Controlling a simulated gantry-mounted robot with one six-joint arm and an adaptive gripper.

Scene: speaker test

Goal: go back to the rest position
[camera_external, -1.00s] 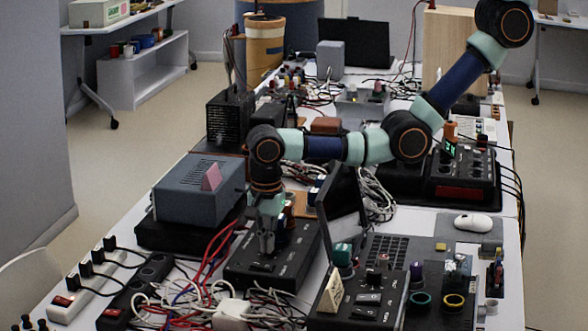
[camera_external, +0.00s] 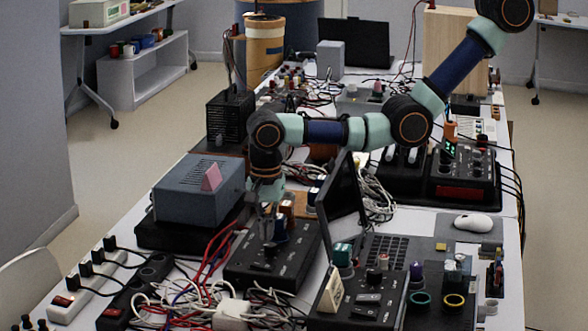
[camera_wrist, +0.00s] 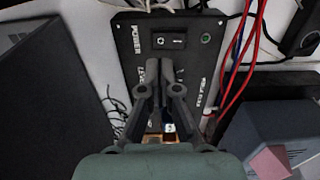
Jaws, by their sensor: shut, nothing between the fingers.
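My gripper (camera_external: 268,232) is shut and empty, pointing down above a black control box (camera_external: 245,277) on the table. In the wrist view, my gripper (camera_wrist: 166,76) shows its fingertips together just short of a black rocker switch (camera_wrist: 169,41) beside the word POWER. A green round light or button (camera_wrist: 206,38) sits right of the switch. Small coloured parts behind the fingers are partly hidden by my gripper.
A blue-grey box (camera_external: 195,190) with a pink note stands left of my gripper. A laptop screen (camera_external: 341,205) stands close on the right. Red and white cables (camera_external: 212,255) lie in front left. A white mouse (camera_external: 473,222) is farther right.

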